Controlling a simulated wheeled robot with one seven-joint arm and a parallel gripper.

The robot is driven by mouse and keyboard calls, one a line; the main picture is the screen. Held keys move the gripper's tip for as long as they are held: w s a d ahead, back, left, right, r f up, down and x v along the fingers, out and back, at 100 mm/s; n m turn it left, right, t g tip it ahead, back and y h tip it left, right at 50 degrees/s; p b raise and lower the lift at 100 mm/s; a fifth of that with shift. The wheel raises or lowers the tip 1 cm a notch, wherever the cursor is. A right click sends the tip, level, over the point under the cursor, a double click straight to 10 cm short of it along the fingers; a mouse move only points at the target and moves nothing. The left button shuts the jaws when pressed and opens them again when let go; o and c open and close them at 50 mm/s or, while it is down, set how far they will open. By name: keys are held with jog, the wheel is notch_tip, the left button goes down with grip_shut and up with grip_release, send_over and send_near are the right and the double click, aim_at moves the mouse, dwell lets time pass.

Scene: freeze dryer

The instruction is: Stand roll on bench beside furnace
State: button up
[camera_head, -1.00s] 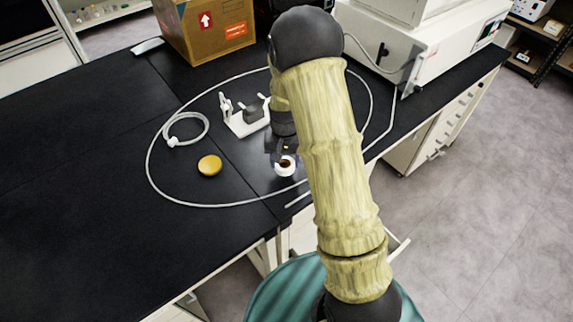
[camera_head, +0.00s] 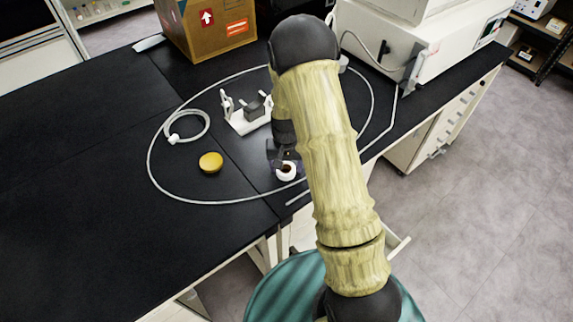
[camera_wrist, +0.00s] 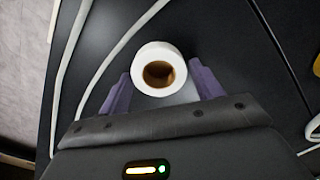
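The roll (camera_head: 286,172) is a short white cylinder with a brown hollow core. In the wrist view the roll (camera_wrist: 158,68) sits between the two purple fingers, its open end facing the camera. My gripper (camera_head: 284,156) is closed around its sides, over the near part of the black bench (camera_head: 90,190). I cannot tell whether the roll touches the bench top. The furnace is probably the large white boxy unit (camera_head: 430,50) at the back right, apart from the roll and partly hidden by my arm.
A yellow round object (camera_head: 210,162) lies left of the roll. A white stand with dark parts (camera_head: 245,115) is behind it. A coiled pale tube (camera_head: 187,127) and a large cable loop (camera_head: 152,180) lie around them. A cardboard box (camera_head: 208,28) stands at the back. The left bench is clear.

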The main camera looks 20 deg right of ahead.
aim_at(286, 168)
jog(key=shift+o, duration=0.7)
jog(key=shift+r, duration=0.25)
notch_tip(286, 168, up, 12)
jog(key=shift+f, duration=0.1)
